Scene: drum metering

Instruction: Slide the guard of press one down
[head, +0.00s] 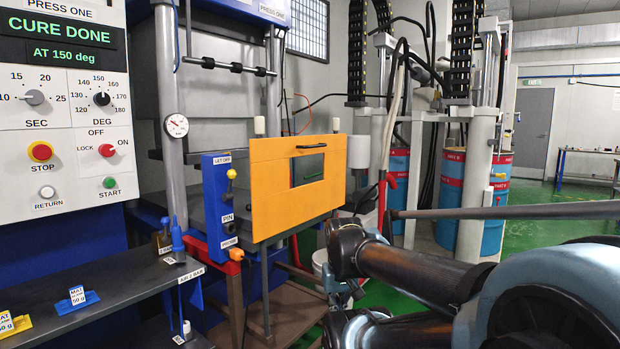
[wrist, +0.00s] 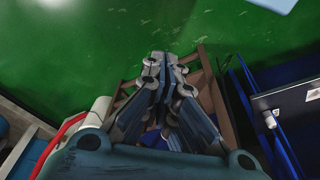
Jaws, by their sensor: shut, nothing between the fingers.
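The guard of press one is an orange panel (head: 265,190) in the head view, upright in front of the press between two white-topped posts. A small window is cut in it, with a dark handle (head: 310,146) at the window's top edge. My gripper (head: 343,288) is low, below and to the right of the guard, apart from it and partly hidden by my arm. In the wrist view my gripper (wrist: 165,62) points down over the floor, its fingers together with nothing between them. I cannot make out the guard in the wrist view.
The control panel (head: 65,100) reads "CURE DONE". A dark shelf (head: 95,285) with labelled mats juts out at lower left. A blue post (head: 217,205) with a yellow knob stands left of the guard. Blue and red drums (head: 450,190) stand behind. Green floor (wrist: 90,40) lies beneath the gripper.

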